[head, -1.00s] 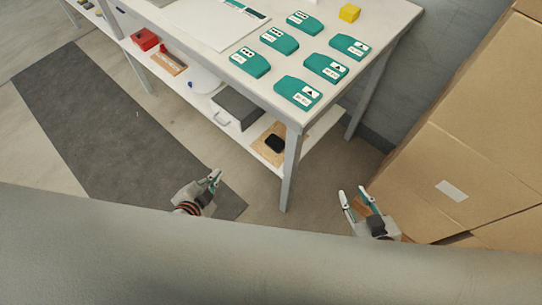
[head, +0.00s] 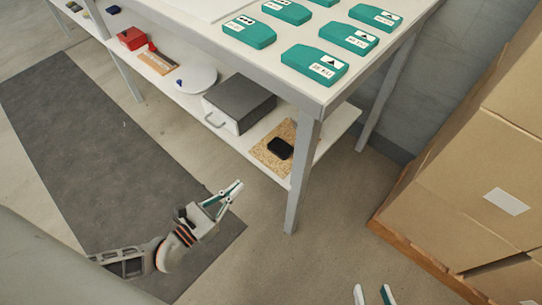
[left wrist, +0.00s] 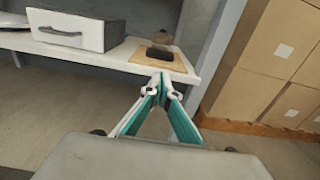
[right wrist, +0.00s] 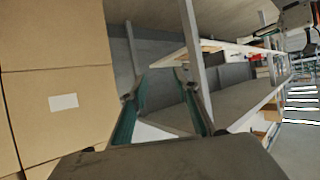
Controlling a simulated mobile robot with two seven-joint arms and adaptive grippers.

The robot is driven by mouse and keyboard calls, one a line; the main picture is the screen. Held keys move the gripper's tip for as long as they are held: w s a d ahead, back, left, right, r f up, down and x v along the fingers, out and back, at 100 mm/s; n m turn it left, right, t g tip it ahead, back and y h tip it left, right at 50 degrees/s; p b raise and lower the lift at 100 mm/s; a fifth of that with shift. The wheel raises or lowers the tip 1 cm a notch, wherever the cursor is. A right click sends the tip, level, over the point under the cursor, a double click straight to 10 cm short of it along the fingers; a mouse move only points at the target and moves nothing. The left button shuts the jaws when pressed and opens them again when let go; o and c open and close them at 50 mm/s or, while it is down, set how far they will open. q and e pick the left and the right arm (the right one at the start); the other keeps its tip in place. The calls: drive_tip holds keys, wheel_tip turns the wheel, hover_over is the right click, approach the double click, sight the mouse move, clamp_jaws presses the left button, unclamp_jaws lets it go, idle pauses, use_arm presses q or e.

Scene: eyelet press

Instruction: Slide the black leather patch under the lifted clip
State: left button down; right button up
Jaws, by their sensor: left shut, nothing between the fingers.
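A small black piece (head: 281,148), perhaps the leather patch, lies on a tan cork-like board (head: 262,152) on the lower shelf, near the table's front leg. It also shows in the left wrist view (left wrist: 160,53), with a brownish rounded thing behind it. I cannot make out a lifted clip. My left gripper (head: 238,186) is shut and empty, in front of and below the shelf, apart from the board. In the left wrist view its fingertips (left wrist: 161,84) meet just below the board's front edge. My right gripper (head: 373,294) is open and empty at the bottom edge.
A grey drawer box (head: 240,101) with a handle stands left of the board. The table leg (head: 303,175) rises to its right. Teal cases (head: 314,65) lie on the tabletop. Stacked cardboard boxes (head: 470,190) stand at right.

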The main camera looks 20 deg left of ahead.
sight(268, 161)
use_arm(q)
drive_tip(key=x, duration=1.3)
drive_tip(key=shift+w+b, duration=0.3)
drive_tip(key=shift+b, duration=0.1)
drive_tip(key=shift+w+d+r, duration=0.1)
drive_tip(key=shift+w+d, duration=0.05)
drive_tip(key=shift+w, duration=0.1)
use_arm(e)
drive_tip(key=shift+w+a+r, duration=0.25)
drive_tip(key=shift+r, duration=0.2)
